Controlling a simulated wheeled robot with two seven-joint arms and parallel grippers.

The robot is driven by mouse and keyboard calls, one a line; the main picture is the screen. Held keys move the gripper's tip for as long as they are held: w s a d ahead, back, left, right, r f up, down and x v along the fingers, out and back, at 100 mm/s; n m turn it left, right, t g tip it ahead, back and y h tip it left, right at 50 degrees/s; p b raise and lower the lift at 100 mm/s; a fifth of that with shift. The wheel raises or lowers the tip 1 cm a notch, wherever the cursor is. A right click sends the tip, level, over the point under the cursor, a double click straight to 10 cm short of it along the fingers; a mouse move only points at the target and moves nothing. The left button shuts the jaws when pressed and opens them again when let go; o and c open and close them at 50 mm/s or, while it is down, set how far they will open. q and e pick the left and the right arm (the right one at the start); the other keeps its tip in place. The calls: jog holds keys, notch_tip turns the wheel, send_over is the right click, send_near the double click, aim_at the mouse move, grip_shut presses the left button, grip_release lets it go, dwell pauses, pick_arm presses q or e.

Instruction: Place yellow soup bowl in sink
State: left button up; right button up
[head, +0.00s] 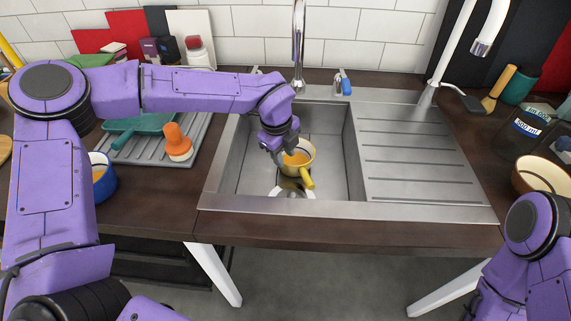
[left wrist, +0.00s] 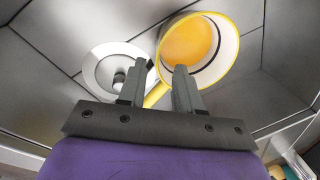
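The yellow soup bowl (head: 297,150), with a pale inside, orange contents and a short yellow handle, is in the basin of the metal sink (head: 232,195). It also shows in the left wrist view (left wrist: 232,48), beside the round drain. My left gripper (head: 277,155) is down in the basin at the bowl's left side. In the left wrist view its two fingers (left wrist: 166,68) are apart, the right one overlapping the bowl's near rim. The handle shows between and beyond the fingers; I see no clear grip on it. My right gripper is out of view; only the right arm shows.
The tap (head: 299,45) rises behind the basin. A ribbed drainboard (head: 420,160) lies to the right. A grey drying mat with a teal pan (head: 140,126) and an orange-topped item (head: 178,142) lies left, near a blue bowl (head: 103,180). Jars crowd the right counter.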

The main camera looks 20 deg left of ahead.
pick_arm(q)
jog(key=r, duration=0.3)
jog(key=s+r, duration=0.1)
jog(key=r, duration=0.1)
jog(key=shift+a+r, duration=0.15)
dwell(0.9)
